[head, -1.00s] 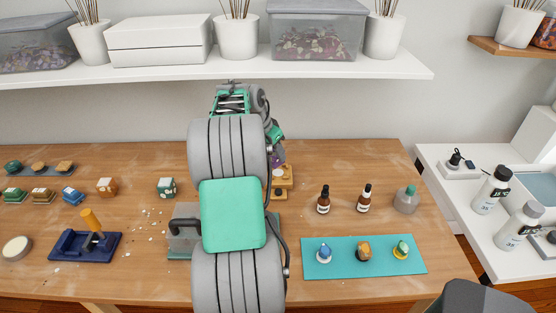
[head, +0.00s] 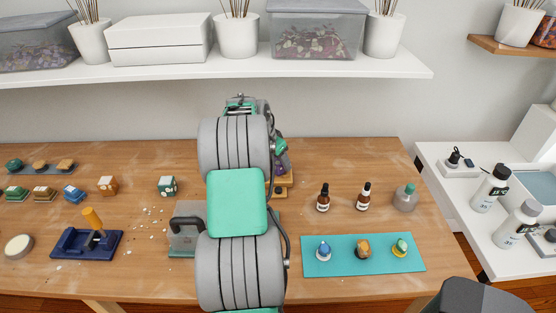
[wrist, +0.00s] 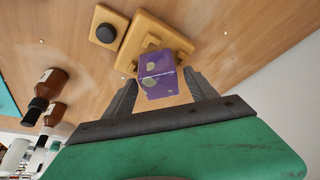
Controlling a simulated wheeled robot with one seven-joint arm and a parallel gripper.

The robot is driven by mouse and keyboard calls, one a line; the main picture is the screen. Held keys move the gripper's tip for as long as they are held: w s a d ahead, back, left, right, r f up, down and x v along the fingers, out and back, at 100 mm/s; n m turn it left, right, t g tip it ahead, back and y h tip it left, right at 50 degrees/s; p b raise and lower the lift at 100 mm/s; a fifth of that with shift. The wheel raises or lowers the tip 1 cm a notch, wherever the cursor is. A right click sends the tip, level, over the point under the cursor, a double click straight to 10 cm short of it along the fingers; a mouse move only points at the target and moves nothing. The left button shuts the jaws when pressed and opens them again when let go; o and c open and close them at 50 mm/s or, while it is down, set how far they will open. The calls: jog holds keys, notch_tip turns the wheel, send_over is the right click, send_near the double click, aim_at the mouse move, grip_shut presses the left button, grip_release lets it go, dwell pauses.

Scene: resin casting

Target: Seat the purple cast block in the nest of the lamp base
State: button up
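The purple cast block (wrist: 158,84), with pale flecks, is between the two fingers of my gripper (wrist: 160,77) in the wrist view. Narrow gaps seem to show between the fingertips and the block's sides, so my gripper looks open around it. The block stands at the nest of the yellow wooden lamp base (wrist: 130,42), among its raised corners. I cannot tell whether it sits fully down.
Two dropper bottles (head: 323,199) and a grey flask (head: 405,199) stand to the right. A teal mat (head: 340,268) with three small pieces lies in front. A shelf (head: 330,70) runs behind.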

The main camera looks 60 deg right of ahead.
jog(key=shift+r, duration=0.5)
jog(key=v, duration=1.1)
jog(key=w+a+r+n+t, duration=0.1)
jog(key=w+a+n, duration=0.35)
jog(key=a, duration=0.45)
jog(key=w+a+r+n+t, duration=0.1)
jog(key=w+a+n, duration=0.2)
jog(key=w+a, duration=0.4)
jog(key=s+a+f+n+t+y, duration=0.1)
jog(key=a+n, duration=0.6)
jog(key=a, duration=1.1)
jog(key=s+a+f+n+t+y, duration=0.1)
jog(key=s+a+f+n+y, duration=0.2)
jog(key=a, duration=1.6)
jog(key=s+f+n, duration=0.1)
jog(key=s+n, duration=0.2)
jog(key=n, duration=0.1)
jog(key=shift+f+t+b, duration=0.3)
jog(key=shift+f, duration=0.05)
